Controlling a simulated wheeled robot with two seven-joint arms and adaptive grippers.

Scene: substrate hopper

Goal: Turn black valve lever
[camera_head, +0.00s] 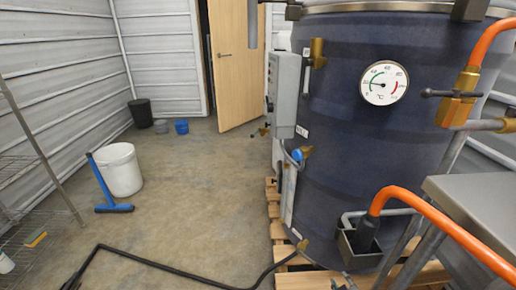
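The black valve lever (437,93) sticks out sideways, roughly level, from a brass valve (458,97) at the upper right of the dark blue tank (335,120). An orange hose (488,40) rises from the top of this valve, and a grey pipe (478,125) meets its lower part. Nothing touches the lever. I see no left gripper. I cannot clearly make out the right gripper or its fingertips, and no gripper shows near the lever.
A round dial (384,83) sits left of the lever. A steel surface (480,205) and another orange hose (440,220) lie below the valve. The tank stands on a wooden pallet (274,225). A black hose (170,268) crosses the floor; a white bucket (120,170) stands left.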

